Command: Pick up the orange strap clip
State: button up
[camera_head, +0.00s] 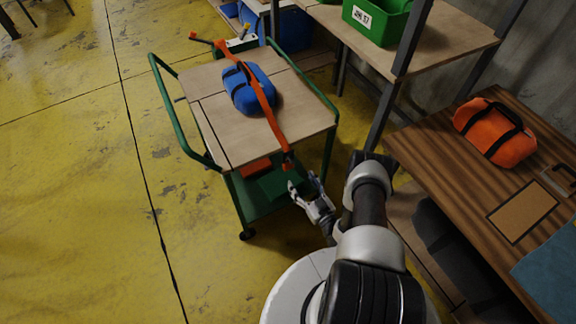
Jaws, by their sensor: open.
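An orange strap (262,98) runs across the wooden top of a green cart (231,147), over or beside a blue bag (240,97). A small dark and orange end piece (288,162), perhaps the strap clip, hangs at the cart's near edge. Another small orange piece (194,36) shows at the strap's far end, by the cart's far edge; I cannot tell which is the clip. My gripper (302,182) is open and empty, just below and right of the near end piece in the picture, apart from it.
A brown table (419,137) with an orange bag (494,132) stands at the right. A shelf (437,47) with a green bin (377,22) is behind. An orange item (256,167) lies on the cart's lower shelf. The yellow floor at left is clear.

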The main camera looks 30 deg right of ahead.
aim_at(288, 161)
jog(key=w+b, duration=0.1)
jog(key=w, duration=0.3)
jog(key=w+b, duration=0.1)
jog(key=w, duration=0.2)
jog(key=w+b, duration=0.2)
jog(key=w, duration=0.2)
jog(key=shift+w+f, duration=0.3)
jog(key=shift+w, duration=0.05)
jog(key=shift+c, duration=0.4)
jog(key=c, duration=1.2)
jog(key=shift+o, duration=0.2)
jog(key=shift+r, duration=0.1)
